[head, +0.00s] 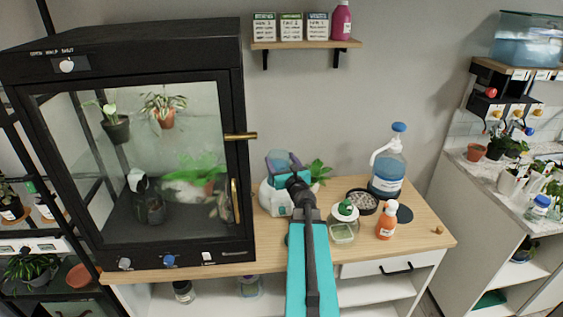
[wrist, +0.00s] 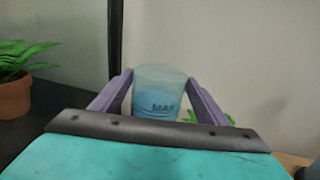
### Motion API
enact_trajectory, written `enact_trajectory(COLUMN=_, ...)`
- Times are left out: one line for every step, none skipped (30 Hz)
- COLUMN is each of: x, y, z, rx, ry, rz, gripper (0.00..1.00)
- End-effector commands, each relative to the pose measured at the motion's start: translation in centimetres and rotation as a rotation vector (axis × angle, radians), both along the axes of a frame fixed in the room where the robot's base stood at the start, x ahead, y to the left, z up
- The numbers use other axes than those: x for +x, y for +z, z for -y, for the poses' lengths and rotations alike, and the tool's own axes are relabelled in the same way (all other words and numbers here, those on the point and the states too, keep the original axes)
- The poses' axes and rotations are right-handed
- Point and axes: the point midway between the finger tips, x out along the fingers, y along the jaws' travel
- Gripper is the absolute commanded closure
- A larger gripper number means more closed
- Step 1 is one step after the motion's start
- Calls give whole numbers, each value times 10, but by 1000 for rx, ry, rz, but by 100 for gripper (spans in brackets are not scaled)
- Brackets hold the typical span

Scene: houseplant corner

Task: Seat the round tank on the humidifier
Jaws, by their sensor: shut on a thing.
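The round tank (wrist: 160,92) is translucent pale blue with a dark "MAX" mark, and stands upright between my purple fingers in the wrist view. My gripper (wrist: 158,98) is shut on it, one finger on each side. In the head view my gripper (head: 283,162) is over the white humidifier base (head: 272,201), just right of the cabinet. The tank is mostly hidden there by my fingers and arm. The base is partly covered by my wrist, so I cannot tell whether the tank touches it.
The black glass cabinet (head: 243,100) stands close on the left. A green plant (head: 319,170) is just behind my gripper. To the right on the wooden table are a green-topped jar (head: 343,231), a dark round tray (head: 374,208), an orange bottle (head: 387,222) and a blue spray bottle (head: 388,165).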

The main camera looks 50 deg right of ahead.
Motion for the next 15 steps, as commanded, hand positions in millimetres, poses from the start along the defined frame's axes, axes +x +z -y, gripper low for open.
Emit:
enact_trajectory(x=0, y=2, z=0, rx=-1, ry=1, rz=3, gripper=95)
enact_trajectory(x=0, y=2, z=0, rx=-1, ry=1, rz=3, gripper=95)
enact_trajectory(x=0, y=1, z=0, rx=-1, ry=2, rz=3, gripper=95)
enact_trajectory(x=0, y=1, z=0, rx=-1, ry=2, rz=3, gripper=95)
enact_trajectory(x=0, y=1, z=0, rx=-1, ry=2, rz=3, gripper=95)
enact_trajectory(x=0, y=1, z=0, rx=-1, ry=2, rz=3, gripper=95)
enact_trajectory(x=0, y=0, z=0, rx=-1, ry=2, rz=3, gripper=95)
enact_trajectory(x=0, y=0, z=0, rx=-1, ry=2, rz=3, gripper=95)
enact_trajectory(x=0, y=0, z=0, rx=-1, ry=2, rz=3, gripper=95)
enact_trajectory(x=0, y=-1, z=0, rx=-1, ry=2, rz=3, gripper=95)
enact_trajectory(x=0, y=-1, z=0, rx=-1, ry=2, rz=3, gripper=95)
enact_trajectory(x=0, y=-1, z=0, rx=-1, ry=2, rz=3, gripper=95)
enact_trajectory(x=0, y=-2, z=0, rx=-1, ry=2, rz=3, gripper=95)
enact_trajectory(x=0, y=-2, z=0, rx=-1, ry=2, rz=3, gripper=95)
enact_trajectory(x=0, y=-2, z=-1, rx=-1, ry=2, rz=3, gripper=95)
